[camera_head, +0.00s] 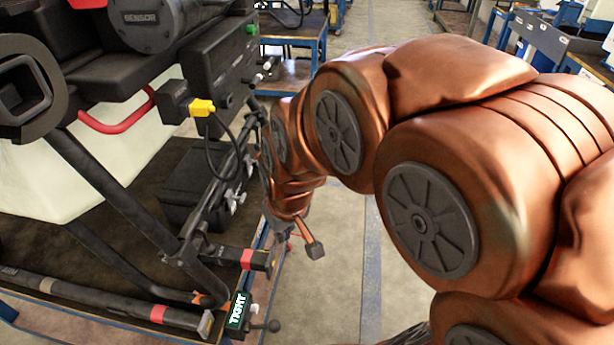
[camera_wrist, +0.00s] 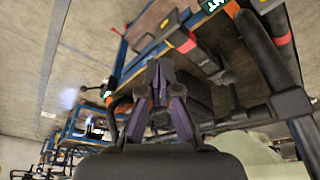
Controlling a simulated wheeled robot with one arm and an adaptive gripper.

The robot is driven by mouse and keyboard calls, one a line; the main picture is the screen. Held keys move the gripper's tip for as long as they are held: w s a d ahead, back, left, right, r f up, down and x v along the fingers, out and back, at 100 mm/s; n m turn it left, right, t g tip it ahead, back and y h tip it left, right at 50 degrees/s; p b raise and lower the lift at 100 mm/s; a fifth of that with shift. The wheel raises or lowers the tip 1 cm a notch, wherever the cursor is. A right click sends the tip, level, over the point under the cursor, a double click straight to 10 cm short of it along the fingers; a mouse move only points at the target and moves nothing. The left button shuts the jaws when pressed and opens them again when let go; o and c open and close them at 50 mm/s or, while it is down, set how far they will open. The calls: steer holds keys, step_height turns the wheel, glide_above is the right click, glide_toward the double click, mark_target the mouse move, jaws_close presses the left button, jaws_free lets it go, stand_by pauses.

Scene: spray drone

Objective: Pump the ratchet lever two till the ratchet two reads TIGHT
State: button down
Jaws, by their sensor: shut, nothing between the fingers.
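A green sign reading TIGHT (camera_head: 237,310) stands at the lower corner of the drone's landing frame in the head view. A short lever with a black ball knob (camera_head: 272,325) sticks out beside it. Part of a green sign (camera_wrist: 212,5) also shows at the top edge of the wrist view. No number is readable on either. My gripper (camera_wrist: 160,73) is shut and empty in the wrist view, apart from the red-banded black bar end (camera_wrist: 185,42) beyond it. In the head view my wrist hangs beside the stand, and the fingertips are mostly hidden.
The drone's black leg (camera_head: 120,190) and skid tube (camera_head: 110,300) rest on a dark-topped blue stand. A red-banded black bar end (camera_head: 257,259) juts toward my wrist. A cable with a yellow connector (camera_head: 202,107) hangs above. The floor (camera_head: 335,290) right of the stand is clear.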

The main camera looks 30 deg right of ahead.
steer(key=w+d+f+n+t+h+b, duration=0.1)
steer(key=w+d+f+t+h+b, duration=0.2)
steer(key=w+d+f+b, duration=0.4)
steer(key=w+d+f+n+t+h+b, duration=0.1)
steer(key=w+d+f+t+h+b, duration=0.2)
steer(key=w+b, duration=0.9)
steer(key=w+d+f+n+t+h+b, duration=0.1)
steer(key=w+d+f+t+h+b, duration=0.2)
steer(key=w+d+f+t+b, duration=0.5)
steer(key=w+d+f+b, duration=0.1)
steer(key=w+d+f, duration=0.3)
steer(key=shift+w+n+h+b, duration=0.15)
steer(key=shift+n+h+b, duration=0.15)
steer(key=shift+w+d, duration=0.1)
steer(key=shift+w, duration=0.05)
steer(key=w+d+b, duration=0.5)
steer(key=w+d, duration=0.3)
steer(key=shift+f+b, duration=0.35)
